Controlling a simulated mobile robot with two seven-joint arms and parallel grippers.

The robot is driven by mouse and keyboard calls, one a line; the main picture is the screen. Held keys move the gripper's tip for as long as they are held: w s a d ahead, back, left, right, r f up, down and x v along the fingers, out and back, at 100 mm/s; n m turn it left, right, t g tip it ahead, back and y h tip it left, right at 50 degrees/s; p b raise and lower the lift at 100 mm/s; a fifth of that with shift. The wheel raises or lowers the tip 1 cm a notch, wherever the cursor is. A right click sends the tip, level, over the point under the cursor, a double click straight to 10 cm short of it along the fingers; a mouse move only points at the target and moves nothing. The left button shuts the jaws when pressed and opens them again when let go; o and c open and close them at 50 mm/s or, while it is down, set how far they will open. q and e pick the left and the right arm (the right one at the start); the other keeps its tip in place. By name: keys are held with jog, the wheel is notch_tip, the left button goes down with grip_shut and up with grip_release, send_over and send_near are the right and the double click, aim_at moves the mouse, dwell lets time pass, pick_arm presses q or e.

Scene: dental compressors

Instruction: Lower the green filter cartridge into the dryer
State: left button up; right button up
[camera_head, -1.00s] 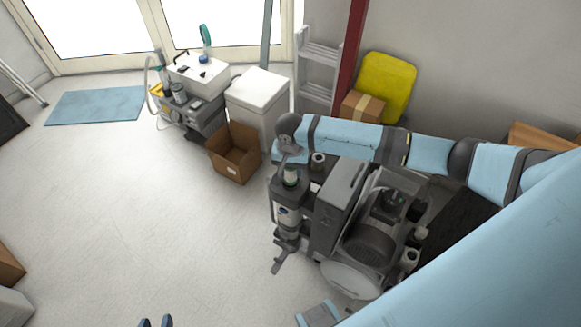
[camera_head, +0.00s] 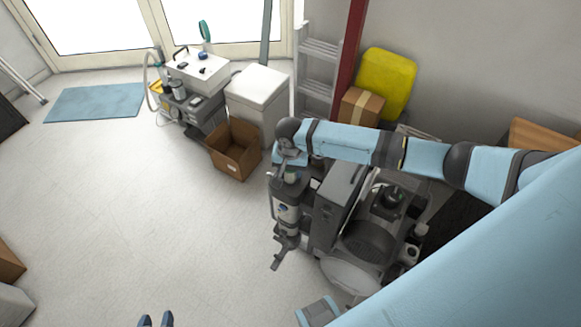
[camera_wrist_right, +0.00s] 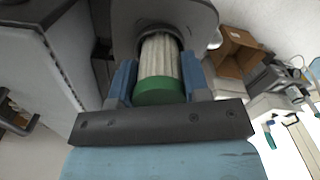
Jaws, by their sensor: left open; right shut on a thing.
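My right gripper (camera_wrist_right: 158,82) is shut on the green filter cartridge (camera_wrist_right: 158,64), which has a white pleated body and a green end cap. In the right wrist view its far end appears to sit within the round opening of the grey dryer (camera_wrist_right: 200,14); the depth is hard to tell. In the head view the dryer (camera_head: 287,213) is an upright cylinder on the front of the compressor unit, with my right gripper (camera_head: 291,166) just above its top. The cartridge is mostly hidden there. My left gripper (camera_head: 156,320) is open and empty at the bottom edge, over bare floor.
The compressor (camera_head: 368,240) with its grey cabinet (camera_head: 338,205) stands right beside the dryer. An open cardboard box (camera_head: 236,152), a white cabinet (camera_head: 258,88) and a machine cart (camera_head: 196,95) stand behind.

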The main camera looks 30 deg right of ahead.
jog(key=shift+f, duration=0.8)
jog(key=shift+r+p, duration=0.8)
jog(key=shift+p, duration=0.25)
jog(key=shift+p, duration=0.55)
jog(key=shift+f, duration=0.25)
jog(key=shift+f, duration=0.45)
jog(key=o, duration=1.1)
jog(key=shift+c, duration=0.2)
